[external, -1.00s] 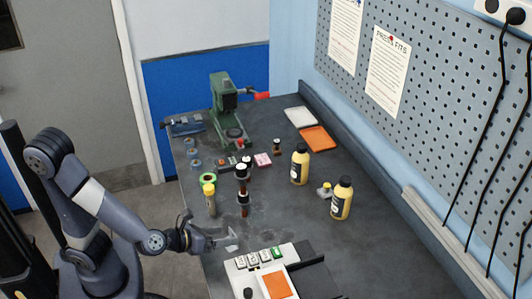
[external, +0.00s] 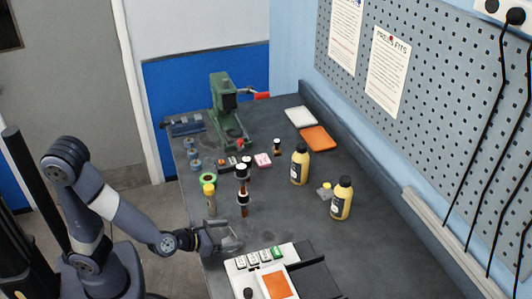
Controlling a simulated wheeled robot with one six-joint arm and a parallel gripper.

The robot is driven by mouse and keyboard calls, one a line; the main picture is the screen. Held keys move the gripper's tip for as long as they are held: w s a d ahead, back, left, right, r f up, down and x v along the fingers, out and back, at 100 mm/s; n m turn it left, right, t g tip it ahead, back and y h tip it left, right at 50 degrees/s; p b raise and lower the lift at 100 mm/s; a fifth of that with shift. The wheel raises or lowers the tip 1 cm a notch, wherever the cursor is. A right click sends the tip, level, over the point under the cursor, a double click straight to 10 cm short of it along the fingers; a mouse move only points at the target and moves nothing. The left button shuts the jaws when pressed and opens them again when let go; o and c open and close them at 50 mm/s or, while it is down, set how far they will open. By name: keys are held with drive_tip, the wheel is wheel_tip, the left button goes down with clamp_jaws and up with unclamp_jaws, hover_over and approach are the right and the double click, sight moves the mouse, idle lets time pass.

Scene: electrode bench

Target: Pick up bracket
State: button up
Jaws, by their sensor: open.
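My gripper (external: 232,239) is at the near left part of the bench, low over the top, just behind the white panel with buttons. Its jaws are open and point to the right. A small light grey piece between or beside the fingertips is probably the bracket. The gripper now covers most of it, so I cannot tell its shape or whether the fingers touch it.
A dark post with round collars (external: 243,190) and a yellow-capped tube (external: 209,198) stand close behind my gripper. The button panel (external: 240,277) lies in front. Yellow bottles (external: 300,165) (external: 342,198) stand to the right. A green press (external: 222,103) is at the back.

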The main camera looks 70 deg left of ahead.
sight(233, 235)
drive_tip(key=x, duration=0.4)
drive_tip(key=shift+w+f, duration=0.1)
drive_tip(key=shift+f, duration=0.2)
drive_tip(key=shift+c, duration=0.5)
drive_tip(key=c, duration=1)
drive_tip(key=shift+o, duration=0.2)
